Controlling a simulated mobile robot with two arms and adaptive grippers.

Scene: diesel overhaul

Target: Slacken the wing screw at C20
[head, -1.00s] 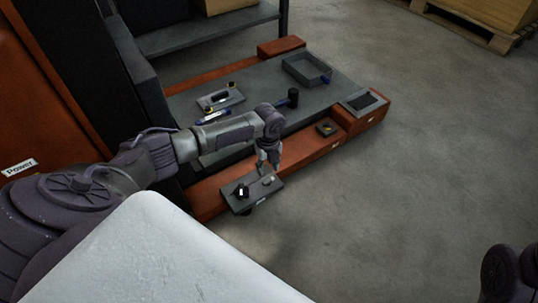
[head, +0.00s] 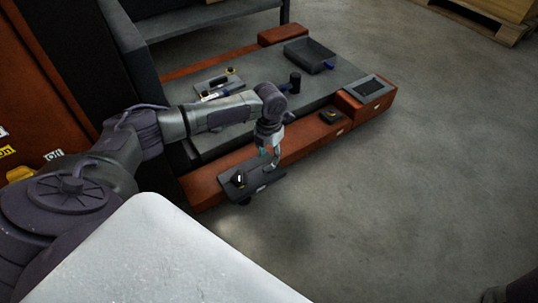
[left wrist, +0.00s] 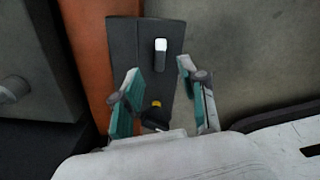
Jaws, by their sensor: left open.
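The left wrist view shows the plate (left wrist: 125,36), a pale-topped upright piece (left wrist: 161,50) and the black knob with a yellow mark (left wrist: 154,117). I cannot tell which is the wing screw, and no C20 marking is readable. My right gripper is not in view.
An orange box with a dark panel (head: 366,90) stands at the right corner. Floor (head: 430,180) to the right is clear.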

